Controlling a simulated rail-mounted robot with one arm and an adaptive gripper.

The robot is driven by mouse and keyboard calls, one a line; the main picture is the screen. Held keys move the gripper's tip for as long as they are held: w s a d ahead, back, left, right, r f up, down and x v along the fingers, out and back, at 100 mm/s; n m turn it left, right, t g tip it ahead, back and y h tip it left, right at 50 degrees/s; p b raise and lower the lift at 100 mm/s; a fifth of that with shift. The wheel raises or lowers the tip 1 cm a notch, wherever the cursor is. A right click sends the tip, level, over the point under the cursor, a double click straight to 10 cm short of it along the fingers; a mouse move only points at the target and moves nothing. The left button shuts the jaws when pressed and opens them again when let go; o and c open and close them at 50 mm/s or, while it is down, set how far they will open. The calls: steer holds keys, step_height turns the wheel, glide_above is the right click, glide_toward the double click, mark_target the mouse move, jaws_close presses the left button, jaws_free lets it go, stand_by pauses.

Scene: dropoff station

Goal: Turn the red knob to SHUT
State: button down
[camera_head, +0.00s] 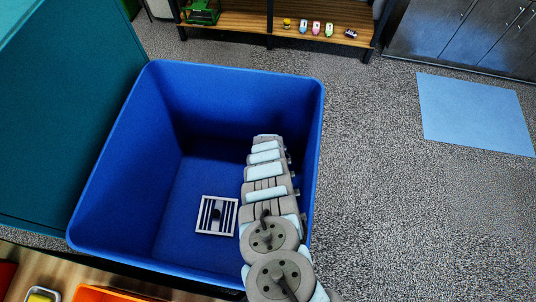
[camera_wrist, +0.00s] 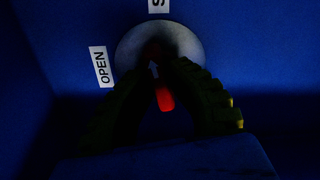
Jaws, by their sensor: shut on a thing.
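The red knob (camera_wrist: 165,98) is in the wrist view, in front of a round grey plate (camera_wrist: 137,45) on a dark blue wall. A white label reading OPEN (camera_wrist: 100,66) is left of the plate. A second white label (camera_wrist: 157,5) is above it, cut off by the picture edge with only part of an S showing. My gripper (camera_wrist: 161,66) is shut on the knob, one dark finger on each side. The fingers and shadow hide much of the knob, so I cannot tell exactly where it points. The knob does not show in the head view.
My arm reaches down into a deep blue bin (camera_head: 235,78) along its right wall. A white slatted square (camera_head: 217,230) lies on the bin's floor. A teal box (camera_head: 70,110) stands close on the left. Carpet right of the bin is clear up to a blue mat (camera_head: 475,112).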

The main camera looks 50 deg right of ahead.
steer(key=shift+m+b, duration=0.3)
steer(key=shift+m, duration=0.8)
steer(key=c, duration=1)
jaws_free()
steer(key=shift+c, duration=0.2)
steer(key=shift+r, duration=0.15)
